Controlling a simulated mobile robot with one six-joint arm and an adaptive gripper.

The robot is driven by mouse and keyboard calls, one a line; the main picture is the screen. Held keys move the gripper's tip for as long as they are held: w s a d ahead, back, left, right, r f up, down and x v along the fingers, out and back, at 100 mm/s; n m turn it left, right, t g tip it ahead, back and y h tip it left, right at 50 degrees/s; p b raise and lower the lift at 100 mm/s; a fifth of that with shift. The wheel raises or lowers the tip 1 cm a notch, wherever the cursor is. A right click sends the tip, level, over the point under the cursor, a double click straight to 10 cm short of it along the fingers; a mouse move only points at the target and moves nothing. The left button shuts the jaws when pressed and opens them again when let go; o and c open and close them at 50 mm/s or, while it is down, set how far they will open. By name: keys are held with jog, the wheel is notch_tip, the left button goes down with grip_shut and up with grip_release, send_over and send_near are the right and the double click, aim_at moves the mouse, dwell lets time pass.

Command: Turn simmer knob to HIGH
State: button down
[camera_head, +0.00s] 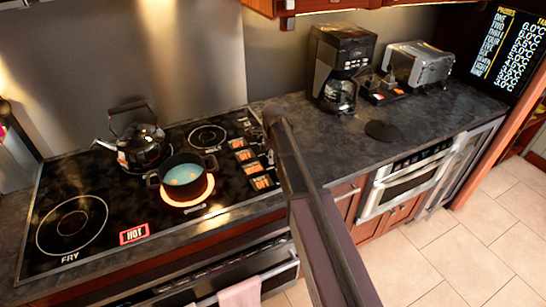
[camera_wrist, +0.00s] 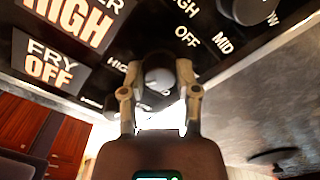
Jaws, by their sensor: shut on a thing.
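In the wrist view, my gripper (camera_wrist: 160,88) is shut on a round dark knob (camera_wrist: 158,76) with a pale rim on the cooktop's control panel. Beside the panel markings, one display partly cut off, ending in "ER" and reading HIGH (camera_wrist: 78,22), shows at the upper left. Below it is a display reading FRY OFF (camera_wrist: 48,66). HIGH is printed just left of the held knob. The fingers hide much of the knob, and its pointer cannot be made out. In the head view my arm covers the knobs and the gripper.
Another knob (camera_wrist: 250,8) sits at the upper right in the wrist view. In the head view, a pot (camera_head: 182,178) stands on a glowing burner and a kettle (camera_head: 141,143) behind it. A coffee maker (camera_head: 340,65) and toaster (camera_head: 420,62) stand on the right counter.

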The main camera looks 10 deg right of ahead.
jog(key=shift+s, duration=0.1)
dwell(0.3)
jog(key=shift+c, duration=1.7)
grip_release()
jog(key=shift+n, duration=0.5)
